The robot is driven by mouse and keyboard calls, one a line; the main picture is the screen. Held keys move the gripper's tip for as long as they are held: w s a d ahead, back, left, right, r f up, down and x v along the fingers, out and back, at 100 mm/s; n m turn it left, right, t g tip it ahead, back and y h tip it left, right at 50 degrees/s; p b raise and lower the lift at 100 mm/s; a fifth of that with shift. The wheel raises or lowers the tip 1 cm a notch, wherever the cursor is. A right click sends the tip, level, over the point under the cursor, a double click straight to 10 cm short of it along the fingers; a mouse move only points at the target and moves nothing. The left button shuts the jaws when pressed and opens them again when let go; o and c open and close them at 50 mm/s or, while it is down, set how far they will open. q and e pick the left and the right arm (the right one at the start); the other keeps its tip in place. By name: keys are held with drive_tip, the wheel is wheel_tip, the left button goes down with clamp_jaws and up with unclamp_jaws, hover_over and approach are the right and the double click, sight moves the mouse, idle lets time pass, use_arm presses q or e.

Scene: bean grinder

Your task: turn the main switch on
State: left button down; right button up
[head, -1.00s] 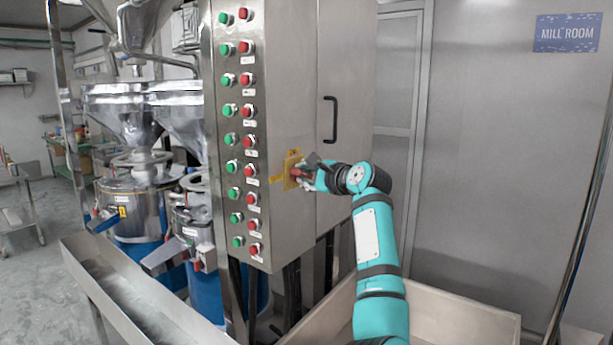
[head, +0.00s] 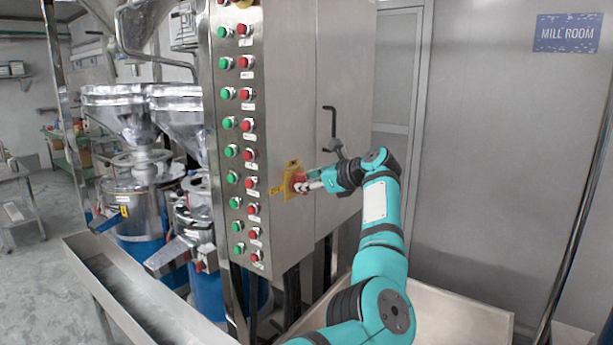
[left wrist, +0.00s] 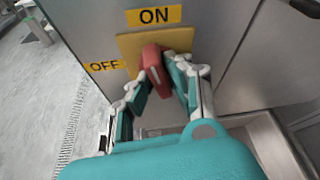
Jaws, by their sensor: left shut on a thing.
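The main switch is a red knob (left wrist: 152,60) with a white line, on a yellow plate (left wrist: 128,44) on the steel cabinet's side. A yellow ON label (left wrist: 154,16) is above it and an OFF label (left wrist: 105,66) to its left. In the left wrist view the knob stands nearly upright, slightly tilted, its upper end towards ON. My left gripper (left wrist: 163,80) is shut on the knob, one finger on each side, hiding part of it. In the head view the left gripper (head: 311,182) reaches the red knob (head: 296,183) from the right. My right gripper is out of view.
The cabinet front (head: 240,200) carries rows of green and red buttons left of the switch. A dark door handle (head: 329,120) is close above my wrist. A metal trough (head: 140,300) and hopper mills (head: 125,120) stand left. A pale bin (head: 450,310) is below my arm.

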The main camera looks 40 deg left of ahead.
use_arm(q)
drive_tip(key=shift+w+r+m+g+p, duration=0.1)
drive_tip(key=shift+m+g+p, duration=0.55)
drive_tip(key=shift+p, duration=0.2)
drive_tip(key=shift+m, duration=0.25)
drive_tip(key=c, duration=1.3)
unclamp_jaws()
drive_tip(key=v, duration=1.2)
drive_tip(key=shift+w, duration=0.1)
drive_tip(key=shift+a, duration=0.1)
